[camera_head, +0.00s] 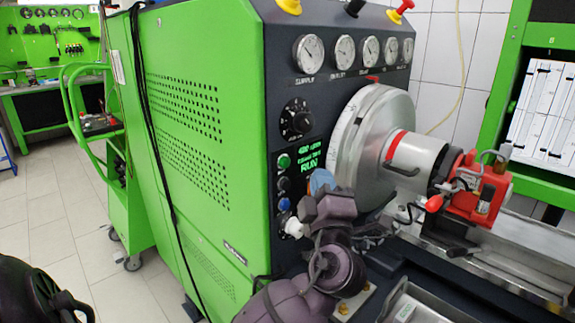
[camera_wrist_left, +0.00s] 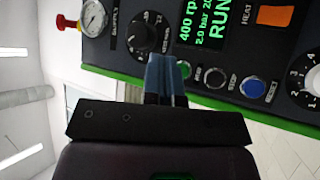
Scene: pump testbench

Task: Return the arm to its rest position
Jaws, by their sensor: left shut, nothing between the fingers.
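My left arm comes up from the bottom of the head view, in front of the green pump testbench (camera_head: 185,130). My left gripper (camera_head: 321,180) has blue fingertips and is shut and empty. It is at the control panel, beside the lit display (camera_head: 311,158) that reads RUN. In the left wrist view the shut fingers (camera_wrist_left: 165,72) point at the panel and partly cover the green button (camera_wrist_left: 184,69). I cannot tell whether the fingertips touch the panel. My right gripper is not in view.
A round metal pump housing (camera_head: 370,140) stands right of the panel, with a red fitting (camera_head: 478,190) beyond. The blue reset button (camera_wrist_left: 252,88) and black stop button (camera_wrist_left: 217,79) are near the fingers. A green trolley (camera_head: 125,195) stands at left. Tiled floor (camera_head: 60,230) is open there.

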